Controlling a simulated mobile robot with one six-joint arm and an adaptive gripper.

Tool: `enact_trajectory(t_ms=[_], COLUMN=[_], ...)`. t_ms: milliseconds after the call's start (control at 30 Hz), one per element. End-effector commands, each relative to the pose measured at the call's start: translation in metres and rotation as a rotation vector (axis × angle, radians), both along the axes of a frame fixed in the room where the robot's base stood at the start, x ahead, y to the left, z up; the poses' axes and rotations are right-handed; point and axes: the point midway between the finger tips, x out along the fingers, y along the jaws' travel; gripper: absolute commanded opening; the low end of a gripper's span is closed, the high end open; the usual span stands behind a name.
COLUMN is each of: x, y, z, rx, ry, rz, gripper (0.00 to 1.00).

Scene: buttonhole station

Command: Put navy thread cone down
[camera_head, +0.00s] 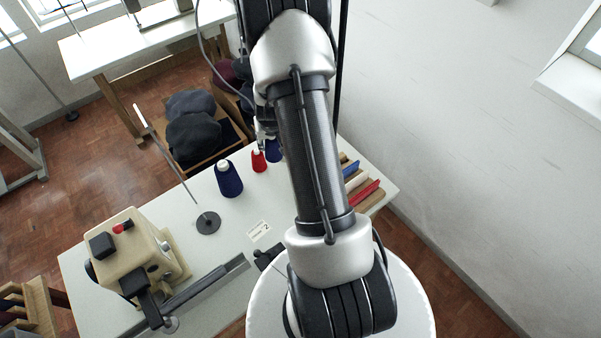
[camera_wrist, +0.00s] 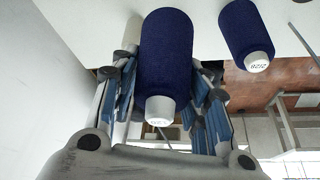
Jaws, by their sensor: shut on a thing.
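My gripper (camera_wrist: 165,105) is shut on a navy thread cone (camera_wrist: 166,60), with one blue-padded finger on each side of it. The cone's white tip, with small print on it, points toward the wrist camera. In the head view this cone (camera_head: 274,151) shows partly beside my arm, over the white table (camera_head: 225,228). My gripper is mostly hidden there. I cannot tell whether the cone's base touches the table. A second navy cone (camera_head: 229,179) stands upright on the table and also shows in the wrist view (camera_wrist: 245,32), apart from my gripper.
A red cone (camera_head: 258,161) stands between the navy cones. A thin rod on a round black base (camera_head: 208,223), a small card (camera_head: 259,231) and a cream machine (camera_head: 135,255) are nearby. Coloured strips (camera_head: 363,190) lie right of my arm. A box of dark caps (camera_head: 194,138) is behind.

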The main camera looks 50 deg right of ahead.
Motion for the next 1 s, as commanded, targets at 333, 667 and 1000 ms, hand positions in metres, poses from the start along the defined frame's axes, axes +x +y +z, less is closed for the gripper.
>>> enact_trajectory(t_ms=[333, 667, 1000], x=[0.000, 0.000, 0.000], y=[0.001, 0.001, 0.001], z=[-0.065, -0.126, -0.157], rx=[0.001, 0.001, 0.000], ry=[0.001, 0.001, 0.000], rz=[0.000, 0.000, 0.000], gripper=[0.17, 0.17, 0.17])
